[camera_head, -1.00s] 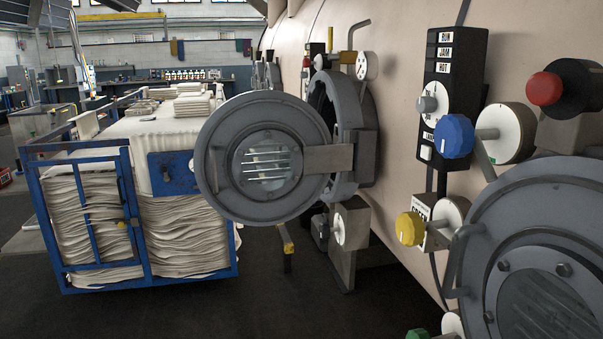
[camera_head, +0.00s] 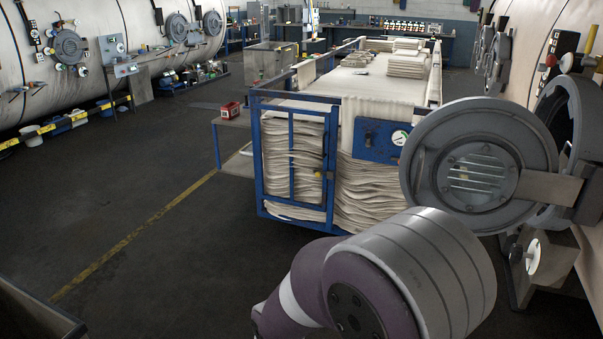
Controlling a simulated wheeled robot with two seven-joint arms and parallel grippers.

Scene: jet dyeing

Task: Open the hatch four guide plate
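A round grey hatch door (camera_head: 434,150) stands swung open at the right, on a hinge arm (camera_head: 548,188) beside its round hatch frame (camera_head: 588,105) on the beige machine. The middle of the door has a round slatted part (camera_head: 476,177). I cannot tell whether this is the hatch four guide plate, and I see no number on the hatch. My own purple and grey arm links fill the bottom centre, in front of the door's lower left. Neither of my grippers shows.
A blue-framed cart (camera_head: 292,112) full of folded cream cloth stands left of the hatch door. A small table (camera_head: 236,120) with a red box (camera_head: 230,110) is behind it. Another machine (camera_head: 30,90) with hatches lines the far left. The dark floor (camera_head: 140,180) at left is clear.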

